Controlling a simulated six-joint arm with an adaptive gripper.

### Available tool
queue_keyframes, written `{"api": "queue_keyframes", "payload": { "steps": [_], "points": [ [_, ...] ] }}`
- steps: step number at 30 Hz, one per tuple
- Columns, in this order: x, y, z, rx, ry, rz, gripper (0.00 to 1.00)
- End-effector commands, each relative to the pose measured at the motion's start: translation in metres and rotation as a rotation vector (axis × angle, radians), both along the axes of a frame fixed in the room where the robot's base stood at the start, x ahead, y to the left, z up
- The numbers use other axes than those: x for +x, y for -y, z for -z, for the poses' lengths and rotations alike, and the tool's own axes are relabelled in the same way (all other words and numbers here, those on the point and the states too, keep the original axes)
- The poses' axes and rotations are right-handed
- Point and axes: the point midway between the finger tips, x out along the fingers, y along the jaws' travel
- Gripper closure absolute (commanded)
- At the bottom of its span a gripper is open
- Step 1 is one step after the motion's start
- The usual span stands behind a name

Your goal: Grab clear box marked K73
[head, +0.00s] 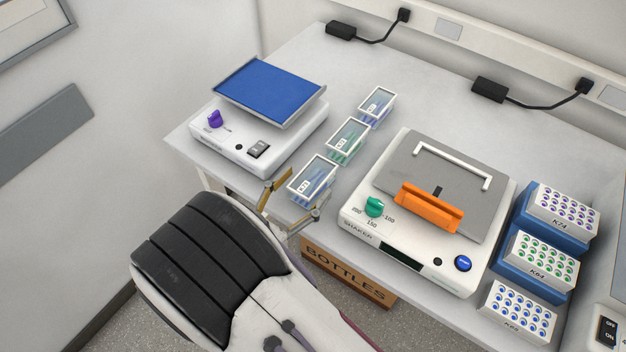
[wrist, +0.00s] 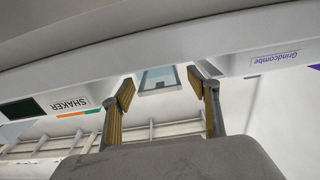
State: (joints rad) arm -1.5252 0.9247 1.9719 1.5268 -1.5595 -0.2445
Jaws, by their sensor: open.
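Three clear boxes with white-rimmed lids stand in a row on the bench in the head view: a near box (head: 313,178), a middle box (head: 347,140) and a far box (head: 376,106). Their small white labels are too small to read, so I cannot tell which is K73. My gripper (head: 296,200) is open and empty at the bench's front edge, just in front of the near box. In the wrist view, a clear box (wrist: 160,78) shows ahead between the open fingertips (wrist: 161,90), apart from them.
A white device with a blue tray (head: 270,88) stands left of the boxes, and a shaker (head: 415,235) with an orange bar stands close on the right. Several vial racks (head: 545,250) stand at far right. A cardboard carton (head: 345,272) sits below the bench.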

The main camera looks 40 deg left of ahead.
Motion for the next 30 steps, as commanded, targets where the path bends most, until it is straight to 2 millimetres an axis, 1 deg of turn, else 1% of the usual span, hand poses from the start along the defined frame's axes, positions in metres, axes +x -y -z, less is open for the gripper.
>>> {"api": "queue_keyframes", "payload": {
  "steps": [6, 12, 29, 30],
  "points": [
    [0.024, 0.001, -0.002, 0.0, 0.0, 0.002, 0.4],
    [0.037, 0.001, -0.002, 0.0, -0.001, 0.0, 0.4],
    [0.038, 0.0, -0.001, 0.0, -0.001, -0.001, 0.4],
    [0.038, 0.0, -0.001, 0.0, -0.001, -0.001, 0.51]
  ]
}}
